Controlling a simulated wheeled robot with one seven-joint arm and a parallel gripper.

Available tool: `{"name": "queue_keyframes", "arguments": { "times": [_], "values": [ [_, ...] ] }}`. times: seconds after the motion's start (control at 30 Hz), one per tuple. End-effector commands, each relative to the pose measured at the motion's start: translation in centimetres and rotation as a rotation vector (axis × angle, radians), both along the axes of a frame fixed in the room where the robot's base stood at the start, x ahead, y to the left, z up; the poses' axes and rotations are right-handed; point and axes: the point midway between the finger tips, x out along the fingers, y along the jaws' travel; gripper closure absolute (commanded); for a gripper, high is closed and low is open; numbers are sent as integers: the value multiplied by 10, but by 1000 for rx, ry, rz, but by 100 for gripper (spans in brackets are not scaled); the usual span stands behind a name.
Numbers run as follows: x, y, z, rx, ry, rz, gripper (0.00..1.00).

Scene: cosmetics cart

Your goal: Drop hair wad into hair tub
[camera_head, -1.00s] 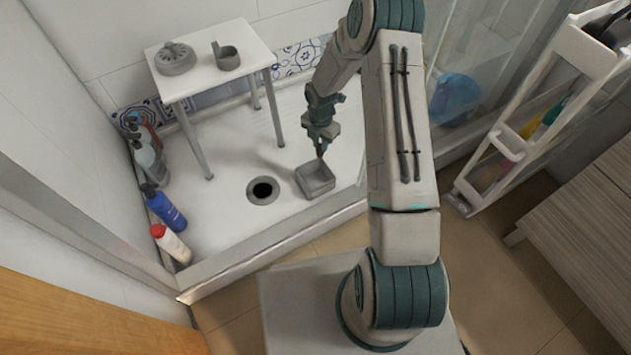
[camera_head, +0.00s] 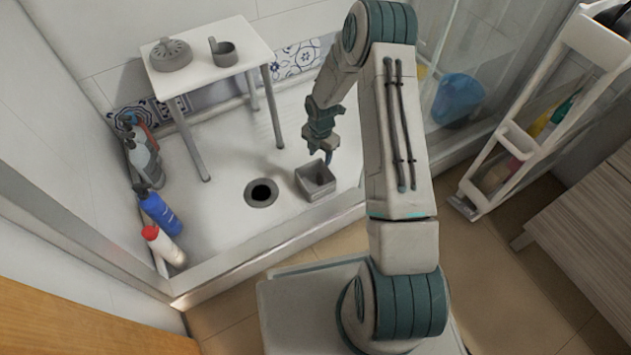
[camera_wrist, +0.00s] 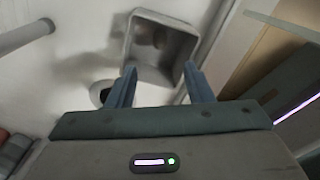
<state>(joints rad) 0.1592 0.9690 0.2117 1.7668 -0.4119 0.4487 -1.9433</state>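The hair tub is a small grey square open container (camera_head: 316,182) on the white shower floor, right of the drain. In the wrist view the tub (camera_wrist: 185,75) lies just beyond my fingertips, seen from above. A small brownish patch (camera_wrist: 158,39) shows inside it; it may be the hair wad or a shadow, I cannot tell. My gripper (camera_head: 328,158) hangs over the tub's far right side, pointing down. In the wrist view my gripper (camera_wrist: 160,78) has its two fingers wide apart with nothing between them. No hair wad shows clearly elsewhere.
The dark round drain (camera_head: 261,192) lies left of the tub. A white stool (camera_head: 205,75) with a grey round item and a cup stands behind. Several bottles (camera_head: 160,213) line the left wall. A raised shower sill (camera_head: 270,245) runs in front. A white shelf cart (camera_head: 515,140) stands right.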

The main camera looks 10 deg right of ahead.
Motion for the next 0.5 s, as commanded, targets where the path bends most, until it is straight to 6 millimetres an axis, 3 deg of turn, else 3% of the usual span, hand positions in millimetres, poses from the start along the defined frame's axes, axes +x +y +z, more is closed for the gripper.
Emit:
{"name": "queue_keyframes", "arguments": {
  "times": [0.27, 0.5],
  "values": [
    [0, 0, 4, 1, -1, 0, 53],
    [1, 0, 46, 1, -2, 0, 53]
  ]
}}
